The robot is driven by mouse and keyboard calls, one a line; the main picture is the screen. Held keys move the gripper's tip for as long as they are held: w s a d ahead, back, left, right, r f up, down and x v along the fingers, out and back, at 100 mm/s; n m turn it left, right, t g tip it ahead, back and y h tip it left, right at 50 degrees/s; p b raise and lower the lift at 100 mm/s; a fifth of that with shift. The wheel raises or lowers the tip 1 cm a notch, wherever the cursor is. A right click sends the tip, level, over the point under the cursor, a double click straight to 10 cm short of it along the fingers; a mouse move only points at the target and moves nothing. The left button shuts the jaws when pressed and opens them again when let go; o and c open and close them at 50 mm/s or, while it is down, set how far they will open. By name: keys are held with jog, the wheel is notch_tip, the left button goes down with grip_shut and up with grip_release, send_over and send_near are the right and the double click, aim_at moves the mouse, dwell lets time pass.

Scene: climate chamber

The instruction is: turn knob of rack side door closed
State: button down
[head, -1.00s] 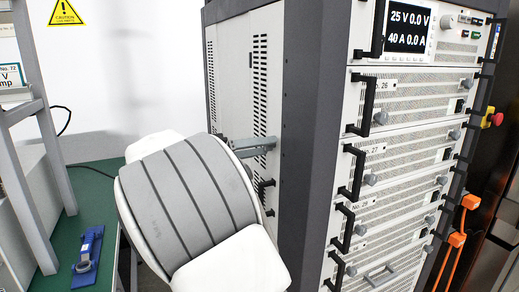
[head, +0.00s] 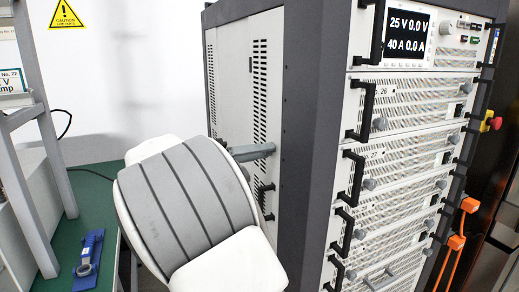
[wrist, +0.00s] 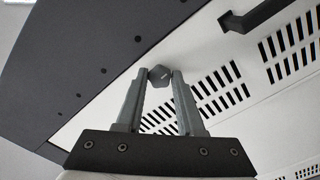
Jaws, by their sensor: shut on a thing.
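The rack's light side door (head: 232,85) has black vent slots and faces left in the head view. In the wrist view, a dark grey faceted knob (wrist: 160,76) sits on the white door panel (wrist: 90,108). My gripper (wrist: 160,80) has one finger on each side of the knob and is shut on it. In the head view, my gripper (head: 262,151) reaches the side door beside the vent slots, and the knob cannot be made out there. My white and grey arm hides the lower left part of the door.
The rack front (head: 410,150) carries several units with black handles. A black handle (wrist: 262,12) stands on the panel near the knob. At left, a green bench (head: 105,190) holds a blue tool (head: 89,255) beside a grey shelf frame (head: 45,150).

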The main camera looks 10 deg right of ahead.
jog(key=n+p, duration=0.4)
jog(key=p, duration=0.2)
jog(key=n+p, duration=0.5)
jog(key=p, duration=0.1)
jog(key=n+p, duration=0.4)
jog(key=p, duration=0.2)
jog(key=shift+r+n, duration=0.35)
jog(key=shift+n, duration=0.05)
jog(key=n+p, duration=0.1)
jog(key=p, duration=0.1)
jog(key=n+p, duration=0.1)
jog(key=n, duration=0.1)
jog(key=shift+f+p, duration=0.25)
jog(key=shift+p, duration=0.1)
jog(key=shift+n, duration=0.3)
jog(key=c, duration=0.5)
grip_release()
